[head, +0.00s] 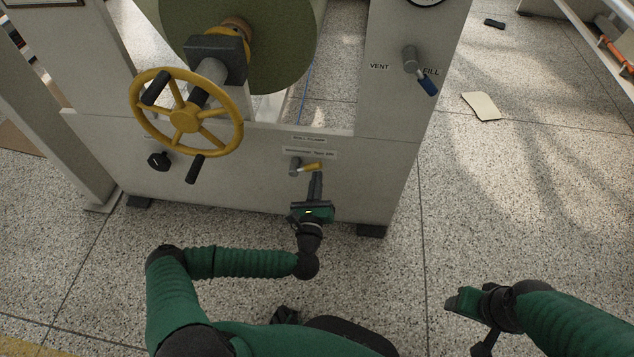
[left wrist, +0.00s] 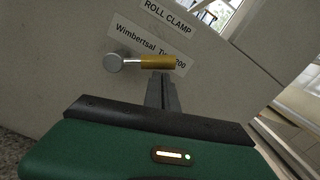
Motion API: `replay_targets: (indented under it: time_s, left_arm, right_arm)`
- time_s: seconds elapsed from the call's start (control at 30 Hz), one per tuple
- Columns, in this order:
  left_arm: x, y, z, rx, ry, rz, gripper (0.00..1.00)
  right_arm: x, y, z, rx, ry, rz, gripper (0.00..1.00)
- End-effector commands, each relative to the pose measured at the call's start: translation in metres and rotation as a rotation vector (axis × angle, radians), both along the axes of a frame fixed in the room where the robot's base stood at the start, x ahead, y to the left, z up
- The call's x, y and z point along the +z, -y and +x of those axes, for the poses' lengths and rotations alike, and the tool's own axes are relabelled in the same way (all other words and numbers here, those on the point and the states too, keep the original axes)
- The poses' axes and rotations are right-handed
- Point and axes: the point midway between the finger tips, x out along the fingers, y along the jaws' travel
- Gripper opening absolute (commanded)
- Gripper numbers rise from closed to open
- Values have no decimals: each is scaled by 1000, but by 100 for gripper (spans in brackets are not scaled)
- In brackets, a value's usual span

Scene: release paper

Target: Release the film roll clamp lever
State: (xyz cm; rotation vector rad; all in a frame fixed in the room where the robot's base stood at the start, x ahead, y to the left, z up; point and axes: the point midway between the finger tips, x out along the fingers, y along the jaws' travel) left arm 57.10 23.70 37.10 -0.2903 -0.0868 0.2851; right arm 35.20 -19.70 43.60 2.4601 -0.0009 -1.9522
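The roll clamp lever has a yellow handle (head: 313,166) and a grey round pivot (head: 295,166). It sits on the machine's pale front panel, under the ROLL CLAMP label. In the left wrist view the handle (left wrist: 158,62) points right from the pivot (left wrist: 115,63), roughly level. My left gripper (head: 317,176) is just below the handle. Its grey fingers (left wrist: 161,80) look closed together, with the tips close under the handle; I cannot tell whether they touch it. My right gripper (head: 462,302) is at the lower right, away from the machine; its fingers are not clear.
A yellow handwheel (head: 184,117) and a black knob (head: 158,161) are left of the lever. A large roll (head: 265,60) is behind the wheel. A paper sheet (head: 481,106) lies on the open floor to the right.

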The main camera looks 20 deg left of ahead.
Motion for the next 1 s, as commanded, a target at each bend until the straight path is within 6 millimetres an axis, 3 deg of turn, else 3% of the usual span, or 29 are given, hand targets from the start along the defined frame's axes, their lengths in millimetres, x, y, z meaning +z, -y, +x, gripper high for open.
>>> replay_targets:
  time_s: [0.3, 1.0]
  left_arm:
    - [18, -5, -1, 2, 5, 3, 0]
    - [25, -8, -2, 4, 11, 5, 0]
  right_arm:
    - [13, 0, 0, 0, 0, 0, 59]
    - [16, 0, 0, 0, 0, 0, 59]
